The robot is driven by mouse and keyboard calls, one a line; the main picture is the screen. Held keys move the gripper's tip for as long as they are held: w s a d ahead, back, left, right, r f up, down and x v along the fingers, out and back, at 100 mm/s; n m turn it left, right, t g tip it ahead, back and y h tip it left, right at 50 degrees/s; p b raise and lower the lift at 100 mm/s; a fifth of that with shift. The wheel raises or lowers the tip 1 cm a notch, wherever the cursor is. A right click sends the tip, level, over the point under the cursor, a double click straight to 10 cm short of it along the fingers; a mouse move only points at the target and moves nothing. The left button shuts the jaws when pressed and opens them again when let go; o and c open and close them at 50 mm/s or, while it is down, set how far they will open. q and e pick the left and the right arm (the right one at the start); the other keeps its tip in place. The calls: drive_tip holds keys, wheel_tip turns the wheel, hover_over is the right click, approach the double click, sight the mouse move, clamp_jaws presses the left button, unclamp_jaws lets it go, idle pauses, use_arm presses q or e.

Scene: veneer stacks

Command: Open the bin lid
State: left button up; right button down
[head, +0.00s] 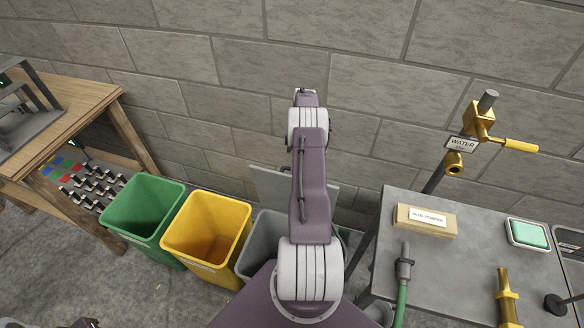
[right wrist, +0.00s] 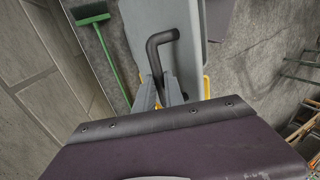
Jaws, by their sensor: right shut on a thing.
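The grey bin (head: 262,240) stands to the right of the yellow bin, partly hidden behind my right arm. Its grey lid (head: 270,187) is raised, tilted up at the back of the bin towards the wall, and the bin's mouth partly shows. In the right wrist view the grey lid (right wrist: 209,22) carries a dark bent bar handle (right wrist: 158,50). My right gripper (right wrist: 168,92) is shut on this handle. In the head view my right arm hides that gripper and the handle.
A yellow bin (head: 207,226) and a green bin (head: 146,212) stand open to the left. A wooden bench (head: 90,105) is at far left. A grey table (head: 455,262) with a water tap (head: 455,165) is close on the right. A block wall is behind.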

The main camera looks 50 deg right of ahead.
drive_tip(key=shift+a+f, duration=0.1)
drive_tip(key=shift+f, duration=0.1)
drive_tip(key=c, duration=1.5)
unclamp_jaws()
drive_tip(key=shift+o, duration=0.3)
drive_tip(key=shift+w, duration=0.2)
drive_tip(key=shift+s+r, duration=0.1)
drive_tip(key=shift+r, duration=0.35)
drive_tip(key=s+d+r, duration=0.1)
drive_tip(key=s+r, duration=0.9)
drive_tip(key=s, duration=0.1)
drive_tip(key=shift+s+b, duration=0.3)
drive_tip(key=shift+b, duration=0.1)
